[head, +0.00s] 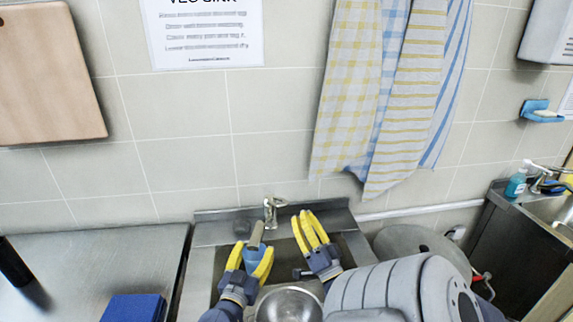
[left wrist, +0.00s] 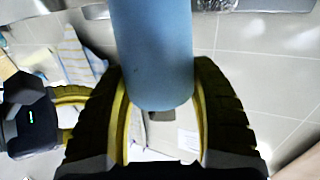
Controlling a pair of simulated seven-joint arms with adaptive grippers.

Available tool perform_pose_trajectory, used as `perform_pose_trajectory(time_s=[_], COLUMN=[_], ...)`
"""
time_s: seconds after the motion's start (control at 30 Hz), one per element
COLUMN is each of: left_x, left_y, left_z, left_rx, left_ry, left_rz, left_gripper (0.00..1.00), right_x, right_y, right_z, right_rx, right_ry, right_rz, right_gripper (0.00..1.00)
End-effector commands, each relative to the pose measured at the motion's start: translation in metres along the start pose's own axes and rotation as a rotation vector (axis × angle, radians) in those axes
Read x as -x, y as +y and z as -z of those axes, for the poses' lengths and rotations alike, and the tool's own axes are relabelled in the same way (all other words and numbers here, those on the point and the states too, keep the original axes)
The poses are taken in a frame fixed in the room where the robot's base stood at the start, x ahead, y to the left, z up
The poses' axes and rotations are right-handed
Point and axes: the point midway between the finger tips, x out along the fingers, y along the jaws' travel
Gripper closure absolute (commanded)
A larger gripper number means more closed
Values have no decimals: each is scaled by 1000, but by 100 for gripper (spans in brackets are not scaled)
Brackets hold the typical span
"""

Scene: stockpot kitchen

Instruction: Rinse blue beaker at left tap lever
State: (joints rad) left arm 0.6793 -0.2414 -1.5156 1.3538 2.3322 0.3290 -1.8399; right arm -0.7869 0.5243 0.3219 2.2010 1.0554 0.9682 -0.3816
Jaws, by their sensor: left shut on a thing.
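The blue beaker (head: 256,254) is between the yellow fingers of my left gripper (head: 252,263), which is shut on it over the sink (head: 213,232). In the left wrist view the beaker (left wrist: 155,50) shows as a plain blue cylinder between both fingers (left wrist: 160,105). The tap (head: 273,208) stands at the back of the sink, and its grey spout (head: 257,234) comes forward over the beaker. I cannot tell whether water runs. My right gripper (head: 312,232) is right of the tap, empty, with its fingers apart. Whether it touches the lever is unclear.
A round metal bowl (head: 289,305) is at the front of the sink. A dark blue block (head: 134,308) lies on the steel counter (head: 85,265) at left. Towels (head: 395,90) hang on the wall above. A second sink with a soap bottle (head: 516,184) is at right.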

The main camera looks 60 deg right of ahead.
Motion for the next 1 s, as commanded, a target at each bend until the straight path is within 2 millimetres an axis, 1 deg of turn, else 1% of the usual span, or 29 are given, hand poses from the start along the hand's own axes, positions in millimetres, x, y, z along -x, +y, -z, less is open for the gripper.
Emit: perform_pose_trajectory(time_s=[0.2, 0.4, 0.5, 0.7, 0.83, 1.0], left_x=[0, 0, 0, 0, 0, 0], left_y=[0, 0, 0, 0, 0, 0], left_z=[1, 1, 1, 1, 1, 1], left_rx=[0, 0, 0, 0, 0, 0], left_ry=[1, 1, 1, 1, 1, 1], left_rz=[0, 0, 0, 0, 0, 0], left_gripper=[67, 67, 67, 67, 67, 67], right_x=[-1, 0, 0, 0, -2, -13], right_y=[-2, -4, -4, -5, -5, -5], right_z=[0, -1, -2, -2, -2, -2], right_rx=[287, 503, 584, 688, 719, 730], right_ry=[-2, -3, -3, -3, -2, -1], right_rz=[14, 22, 25, 26, 27, 28], right_gripper=[100, 100, 100, 100, 100, 100])
